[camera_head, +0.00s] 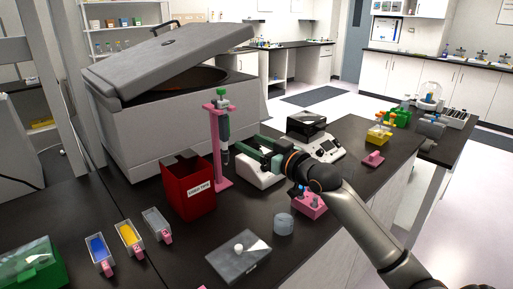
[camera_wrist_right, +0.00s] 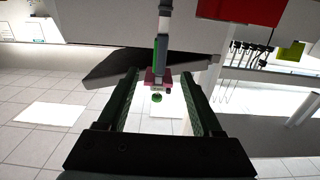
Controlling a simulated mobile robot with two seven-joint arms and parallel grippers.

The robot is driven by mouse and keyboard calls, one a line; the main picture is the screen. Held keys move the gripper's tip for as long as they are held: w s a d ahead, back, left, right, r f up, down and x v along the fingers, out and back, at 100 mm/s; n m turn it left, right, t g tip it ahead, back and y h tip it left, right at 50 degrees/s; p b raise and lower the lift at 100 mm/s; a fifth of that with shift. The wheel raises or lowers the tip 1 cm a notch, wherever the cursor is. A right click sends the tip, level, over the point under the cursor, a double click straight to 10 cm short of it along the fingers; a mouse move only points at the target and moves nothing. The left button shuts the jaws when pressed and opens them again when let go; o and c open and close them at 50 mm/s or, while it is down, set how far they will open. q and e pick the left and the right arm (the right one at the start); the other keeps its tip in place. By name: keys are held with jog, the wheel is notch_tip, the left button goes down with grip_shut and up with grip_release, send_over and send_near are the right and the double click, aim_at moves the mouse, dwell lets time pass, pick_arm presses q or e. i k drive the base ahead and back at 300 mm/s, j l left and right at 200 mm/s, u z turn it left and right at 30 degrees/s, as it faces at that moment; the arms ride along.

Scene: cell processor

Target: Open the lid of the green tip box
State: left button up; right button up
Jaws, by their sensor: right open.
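The green tip box (camera_head: 28,272) sits at the lower left of the bench, cut off by the picture's edge. A see-through lid (camera_head: 24,256) covers its top and looks closed. My right gripper (camera_head: 243,149) is far from the box, above the bench beside the pink pipette stand (camera_head: 214,150). In the right wrist view my right gripper (camera_wrist_right: 163,85) is open, with its two dark fingers wide apart. The pipette (camera_wrist_right: 160,55) shows beyond and between the fingertips; I cannot tell how near it is. My left gripper is not in view.
A red bin (camera_head: 187,200) stands left of the stand. Small trays, one of them blue (camera_head: 98,250) and one yellow (camera_head: 130,236), lie between the box and the bin. A grey lidded box (camera_head: 237,262) is at the front. A large centrifuge (camera_head: 180,110) fills the back.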

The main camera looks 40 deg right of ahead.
aim_at(21, 277)
jog(key=k+l, duration=0.1)
jog(key=k, duration=0.9)
